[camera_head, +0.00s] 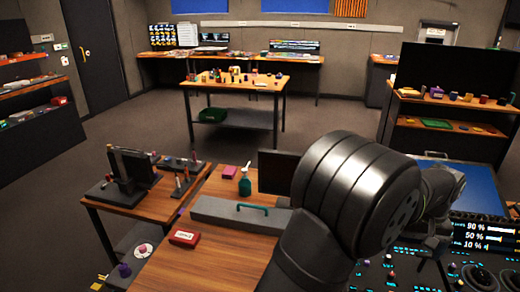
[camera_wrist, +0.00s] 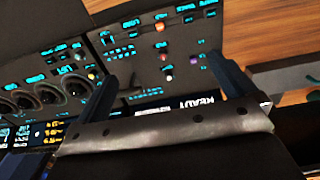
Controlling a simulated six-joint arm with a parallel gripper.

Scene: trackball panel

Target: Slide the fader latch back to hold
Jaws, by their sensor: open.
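The control panel (camera_wrist: 135,72) is dark with glowing cyan labels and fills the upper left of the wrist view. It also shows at the lower right of the head view, partly behind my arm. My gripper (camera_wrist: 160,70) is open, its two dark fingers spread apart over the panel with nothing visible between them but panel and small knobs. I cannot pick out the fader latch for certain; the labels are too small and blurred. In the head view my gripper is dark against the panel and hard to make out.
Several round dials (camera_wrist: 48,94) line the panel's left in the wrist view. A percent display (camera_head: 484,235) is at the head view's right.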

